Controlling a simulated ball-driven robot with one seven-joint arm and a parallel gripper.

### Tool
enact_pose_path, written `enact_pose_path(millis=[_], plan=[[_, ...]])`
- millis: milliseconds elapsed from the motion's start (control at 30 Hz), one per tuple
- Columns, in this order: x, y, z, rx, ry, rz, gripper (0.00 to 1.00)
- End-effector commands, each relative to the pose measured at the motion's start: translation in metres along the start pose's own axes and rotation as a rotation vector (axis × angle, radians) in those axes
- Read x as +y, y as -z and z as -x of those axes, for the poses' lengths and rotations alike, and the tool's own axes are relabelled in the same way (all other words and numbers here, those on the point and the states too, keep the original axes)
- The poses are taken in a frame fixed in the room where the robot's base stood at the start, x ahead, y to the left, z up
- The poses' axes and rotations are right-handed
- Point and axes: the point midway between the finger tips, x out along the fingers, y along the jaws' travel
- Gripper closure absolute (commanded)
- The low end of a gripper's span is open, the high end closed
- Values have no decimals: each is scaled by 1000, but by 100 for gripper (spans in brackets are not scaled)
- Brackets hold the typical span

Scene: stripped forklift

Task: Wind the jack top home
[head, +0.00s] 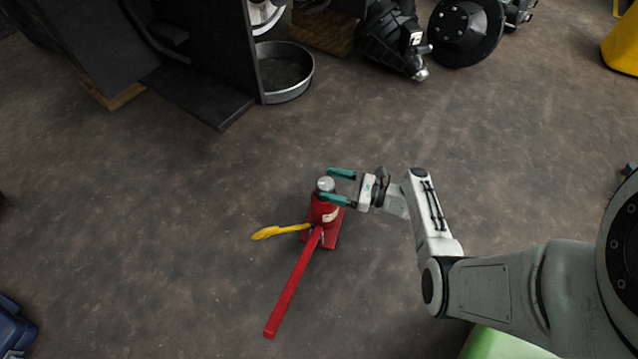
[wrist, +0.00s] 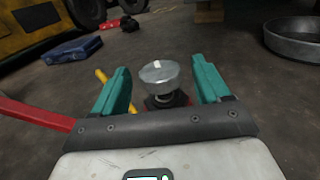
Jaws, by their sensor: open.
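A red bottle jack (head: 322,211) stands upright on the floor on its red base. Its round silver top (head: 326,184) faces up, and it also shows in the wrist view (wrist: 160,73) on a short dark neck. A red lever handle (head: 291,290) slopes from the jack down toward the front left. A yellow-handled part (head: 280,231) sticks out to the left. My gripper (head: 332,184) is open, with its two teal fingers on either side of the silver top. In the wrist view the top lies between the fingers with a gap on each side. The jack's lower body is hidden there.
A round metal pan (head: 308,84) and the dark forklift body (head: 200,60) stand at the back. Dark machine parts (head: 466,32) lie at the back right. A blue case (wrist: 80,50) lies far off at left. The floor around the jack is clear.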

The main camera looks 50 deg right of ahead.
Motion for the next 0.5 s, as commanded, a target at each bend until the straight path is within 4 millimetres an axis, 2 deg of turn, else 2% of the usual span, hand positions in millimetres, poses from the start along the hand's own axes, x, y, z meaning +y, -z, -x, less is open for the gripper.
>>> enact_pose_path(millis=[33, 200, 500], plan=[[1, 3, -9, 0, -3, 2, 24], [0, 2, -30, 0, -2, 2, 24], [0, 0, -41, 1, -1, 2, 24]])
